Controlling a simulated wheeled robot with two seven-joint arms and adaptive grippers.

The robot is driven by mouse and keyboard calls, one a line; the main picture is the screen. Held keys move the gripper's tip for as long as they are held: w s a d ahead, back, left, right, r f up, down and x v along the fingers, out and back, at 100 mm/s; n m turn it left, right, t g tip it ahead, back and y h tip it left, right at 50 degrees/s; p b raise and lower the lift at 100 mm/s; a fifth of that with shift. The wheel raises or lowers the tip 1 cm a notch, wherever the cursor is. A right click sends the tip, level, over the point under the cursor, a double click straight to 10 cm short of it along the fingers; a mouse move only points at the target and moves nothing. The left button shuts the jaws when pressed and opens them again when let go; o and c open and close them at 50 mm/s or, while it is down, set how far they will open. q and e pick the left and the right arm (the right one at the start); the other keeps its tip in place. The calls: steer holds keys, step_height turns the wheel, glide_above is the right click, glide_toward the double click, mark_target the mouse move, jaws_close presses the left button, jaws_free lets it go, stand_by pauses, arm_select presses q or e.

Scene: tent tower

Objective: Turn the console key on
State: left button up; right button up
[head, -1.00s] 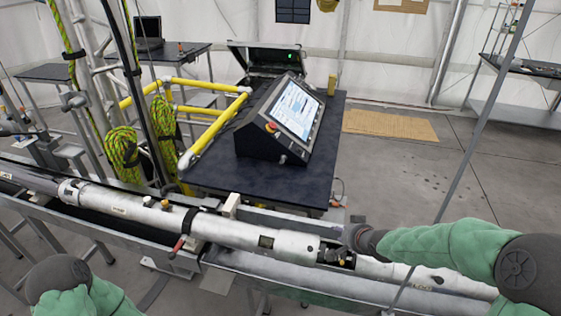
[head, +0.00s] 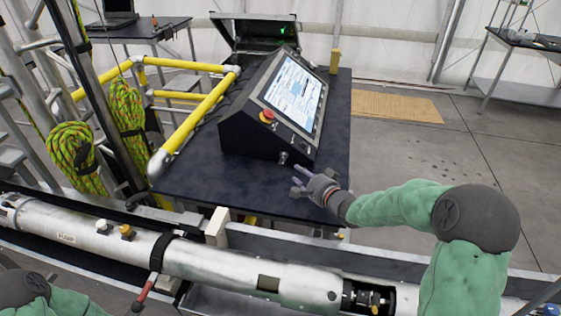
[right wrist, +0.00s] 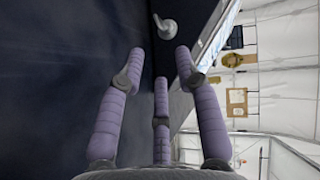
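The console (head: 268,115) is a dark wedge-shaped box with a lit screen (head: 293,93), standing on a black table. Its key (head: 283,157) is a small silver piece low on the front side, near the right corner. In the right wrist view the grey key (right wrist: 167,27) sits just beyond the fingertips. My right gripper (head: 300,183) is in front of the key, slightly below and right of it in the head view. Its fingers (right wrist: 160,56) are spread open, empty and apart from the key. My left gripper is out of view; only part of that arm shows at bottom left.
A red stop button (head: 267,116) is on the console's front. The black table (head: 195,180) has free room left of the console. A yellow railing (head: 200,110) stands to the left.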

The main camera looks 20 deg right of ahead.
mark_target(286, 171)
steer(key=shift+w+a+f, duration=0.15)
steer(key=shift+w+f, duration=0.05)
steer(key=shift+w, duration=0.3)
steer(key=b+x, duration=0.3)
steer(key=x, duration=0.5)
steer(key=shift+w+f, duration=0.15)
steer(key=shift+w, duration=0.15)
jaws_close()
